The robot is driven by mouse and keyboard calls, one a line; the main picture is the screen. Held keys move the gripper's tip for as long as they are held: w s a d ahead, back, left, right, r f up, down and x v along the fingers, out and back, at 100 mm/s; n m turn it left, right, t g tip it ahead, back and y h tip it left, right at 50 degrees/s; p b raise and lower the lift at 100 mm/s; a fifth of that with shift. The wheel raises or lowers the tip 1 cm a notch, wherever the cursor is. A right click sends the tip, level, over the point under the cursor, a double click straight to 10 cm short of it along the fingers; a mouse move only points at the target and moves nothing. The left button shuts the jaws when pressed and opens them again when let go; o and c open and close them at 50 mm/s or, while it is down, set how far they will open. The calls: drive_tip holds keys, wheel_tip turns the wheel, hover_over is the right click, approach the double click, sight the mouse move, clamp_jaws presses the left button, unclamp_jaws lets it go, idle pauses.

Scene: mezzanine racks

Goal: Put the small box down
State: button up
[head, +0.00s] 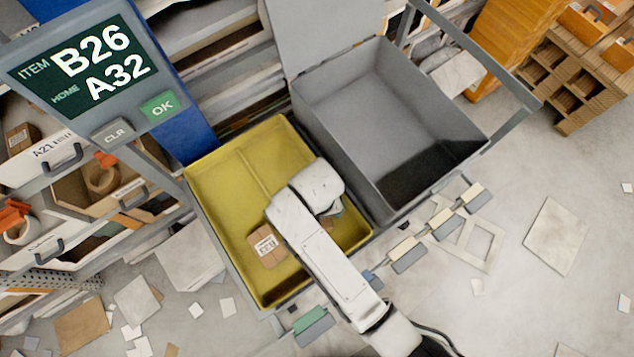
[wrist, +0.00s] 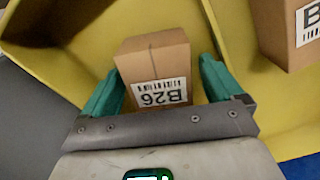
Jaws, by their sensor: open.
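A small brown cardboard box (wrist: 152,58) labelled B26 stands between the two teal fingers of my gripper (wrist: 160,78) in the wrist view. The fingers are open, with a gap visible beside the box. In the head view my arm covers most of the gripper, and only a bit of brown box (head: 328,223) shows beside it. The box appears to be inside the yellow tray (head: 225,172). A second brown box (head: 266,246) with a white label lies in the same tray; a box also shows at the right of the wrist view (wrist: 285,28).
An open grey bin (head: 390,110) with a raised lid stands right of the tray. A screen (head: 85,65) reads ITEM B26, HOME A32, with an OK button (head: 159,106). Racks (head: 70,190) with parts stand at left. Loose cards litter the floor.

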drive_tip(key=shift+r, duration=0.1)
wheel_tip(320, 180, up, 12)
drive_tip(key=shift+p, duration=0.45)
